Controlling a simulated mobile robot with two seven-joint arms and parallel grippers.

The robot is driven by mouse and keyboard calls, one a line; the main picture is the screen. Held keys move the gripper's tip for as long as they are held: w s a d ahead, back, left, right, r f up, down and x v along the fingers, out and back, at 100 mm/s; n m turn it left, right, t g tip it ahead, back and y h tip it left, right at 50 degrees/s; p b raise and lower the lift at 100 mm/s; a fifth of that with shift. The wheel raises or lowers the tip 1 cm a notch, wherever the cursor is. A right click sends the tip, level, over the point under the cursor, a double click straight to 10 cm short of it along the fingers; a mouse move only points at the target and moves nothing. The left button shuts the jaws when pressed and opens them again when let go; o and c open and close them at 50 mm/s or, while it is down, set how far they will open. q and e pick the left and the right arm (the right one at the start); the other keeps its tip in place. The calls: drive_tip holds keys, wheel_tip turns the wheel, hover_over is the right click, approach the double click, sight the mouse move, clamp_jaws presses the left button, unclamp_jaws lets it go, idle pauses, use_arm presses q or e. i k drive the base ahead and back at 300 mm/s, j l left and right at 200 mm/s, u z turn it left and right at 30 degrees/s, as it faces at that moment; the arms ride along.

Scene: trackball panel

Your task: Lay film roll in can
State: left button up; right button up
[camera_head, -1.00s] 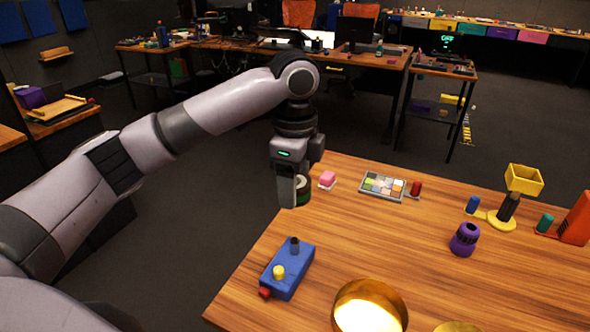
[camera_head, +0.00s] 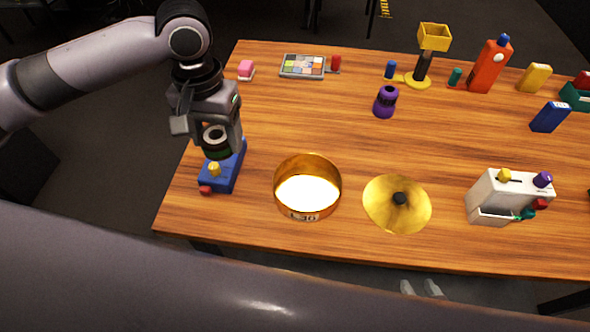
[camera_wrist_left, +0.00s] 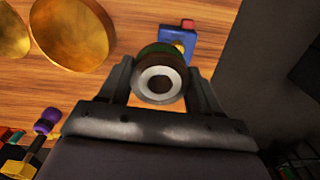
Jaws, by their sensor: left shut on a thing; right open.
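The film roll (camera_head: 216,153), a dark green cylinder with a pale ring-shaped end, is held in my left gripper (camera_head: 214,137). In the left wrist view the roll (camera_wrist_left: 165,57) sits between the two fingers, its ring end facing the camera. The open gold can (camera_head: 307,207) stands on the table to the right of the gripper, its inside brightly lit and no contents visible. In the left wrist view the can (camera_wrist_left: 73,33) is at the upper left, apart from the roll. My right gripper is not in view.
A blue box (camera_head: 236,165) with a yellow knob is just below the held roll. A gold lid (camera_head: 395,215) with a black knob lies right of the can. A white box (camera_head: 495,198) stands farther right. The table (camera_head: 280,115) behind the can is clear.

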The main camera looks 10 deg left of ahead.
sight(307, 192)
drive_tip(key=j+z, duration=0.15)
drive_tip(key=z, duration=1.7)
drive_tip(key=k+j, duration=0.75)
drive_tip(key=k, duration=0.1)
